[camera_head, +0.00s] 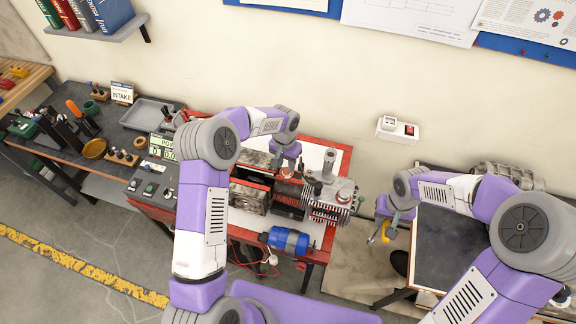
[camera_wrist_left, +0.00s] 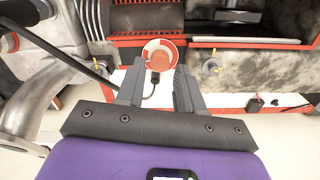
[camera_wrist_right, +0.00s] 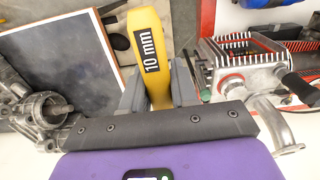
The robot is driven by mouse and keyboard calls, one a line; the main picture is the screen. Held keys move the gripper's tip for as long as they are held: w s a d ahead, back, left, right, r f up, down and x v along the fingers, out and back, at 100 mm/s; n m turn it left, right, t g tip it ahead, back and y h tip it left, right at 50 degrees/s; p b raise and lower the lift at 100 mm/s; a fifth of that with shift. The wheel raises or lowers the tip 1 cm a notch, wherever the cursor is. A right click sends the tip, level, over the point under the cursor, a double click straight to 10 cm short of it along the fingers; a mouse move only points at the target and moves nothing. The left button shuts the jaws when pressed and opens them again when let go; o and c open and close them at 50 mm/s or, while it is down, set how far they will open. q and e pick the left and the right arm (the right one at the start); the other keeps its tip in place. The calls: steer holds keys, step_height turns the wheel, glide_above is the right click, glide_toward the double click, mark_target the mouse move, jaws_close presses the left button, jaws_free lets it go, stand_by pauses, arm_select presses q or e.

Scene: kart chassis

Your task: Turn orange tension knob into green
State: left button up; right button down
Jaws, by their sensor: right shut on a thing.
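The orange tension knob (camera_wrist_left: 160,56) shows in the left wrist view as a round orange hub on an orange-and-white disc. It lies just beyond the fingertips of my left gripper (camera_wrist_left: 158,72). The fingers are apart with nothing clearly between them. A thin dark cable with a small black piece hangs below the knob. I see no green on the disc. In the head view my left gripper (camera_head: 283,161) is over the kart chassis and hides part of it. My right gripper (camera_wrist_right: 158,95) is shut on a yellow tool marked 10 mm (camera_wrist_right: 150,45), held beside the red bench.
The finned engine (camera_head: 330,200) and a blue cylinder (camera_head: 287,240) are on the red bench (camera_head: 315,265). A dark table (camera_head: 445,250) carries metal parts at the right. A white wall box with a red switch (camera_head: 397,129) is behind. The left workbench holds tools and trays.

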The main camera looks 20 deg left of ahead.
mark_target(287, 171)
arm_select(q)
step_height(287, 171, down, 2)
steer(key=shift+s, duration=0.1)
arm_select(e)
steer(key=shift+s+r, duration=0.1)
steer(key=shift+r, duration=0.15)
arm_select(q)
steer(key=shift+f, duration=0.35)
steer(key=shift+c, duration=0.5)
